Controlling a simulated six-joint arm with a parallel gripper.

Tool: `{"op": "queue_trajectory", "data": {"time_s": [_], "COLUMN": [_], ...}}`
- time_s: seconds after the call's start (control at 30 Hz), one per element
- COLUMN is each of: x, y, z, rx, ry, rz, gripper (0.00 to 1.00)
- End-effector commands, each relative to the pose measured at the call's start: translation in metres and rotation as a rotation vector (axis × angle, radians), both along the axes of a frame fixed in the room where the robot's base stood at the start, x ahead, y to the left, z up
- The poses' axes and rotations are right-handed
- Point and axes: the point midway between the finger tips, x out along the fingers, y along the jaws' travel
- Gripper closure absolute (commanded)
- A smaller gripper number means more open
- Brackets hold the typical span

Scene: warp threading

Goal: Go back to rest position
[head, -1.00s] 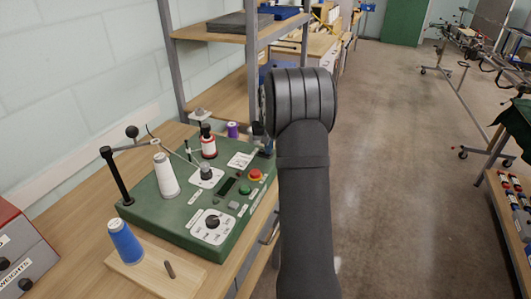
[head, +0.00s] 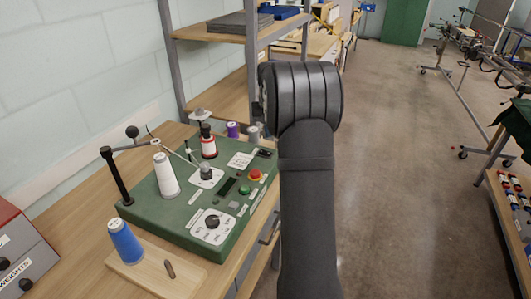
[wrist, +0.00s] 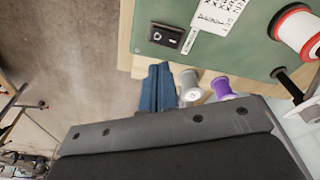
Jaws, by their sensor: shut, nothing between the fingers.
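My gripper (wrist: 160,68) shows in the wrist view as two blue fingers, shut together with nothing between them. In the head view it is hidden behind my dark arm, which stands upright right of the bench. The green winding machine (head: 180,226) stands on the wooden bench and also shows at the top of the wrist view (wrist: 235,62). In the wrist view a grey spool (wrist: 189,83) and a purple spool (wrist: 222,88) appear just right of the fingers. I cannot tell how far apart they are in depth.
A white cone (head: 166,175) and a red-and-white spool (head: 208,141) are on the machine. A blue spool (head: 126,242) stands on a wooden board at front left. A metal shelf (head: 222,36) rises behind. The floor (head: 400,150) to the right is open.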

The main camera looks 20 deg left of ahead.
Motion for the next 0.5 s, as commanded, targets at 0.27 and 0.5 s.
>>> {"op": "queue_trajectory", "data": {"time_s": [0.27,0.5], "x": [0.0,0.0], "y": [0.0,0.0], "z": [0.0,-0.023], "rx": [0.0,-0.002], "ry": [0.001,0.003], "rz": [0.0,0.0], "gripper": [1.0,1.0]}}
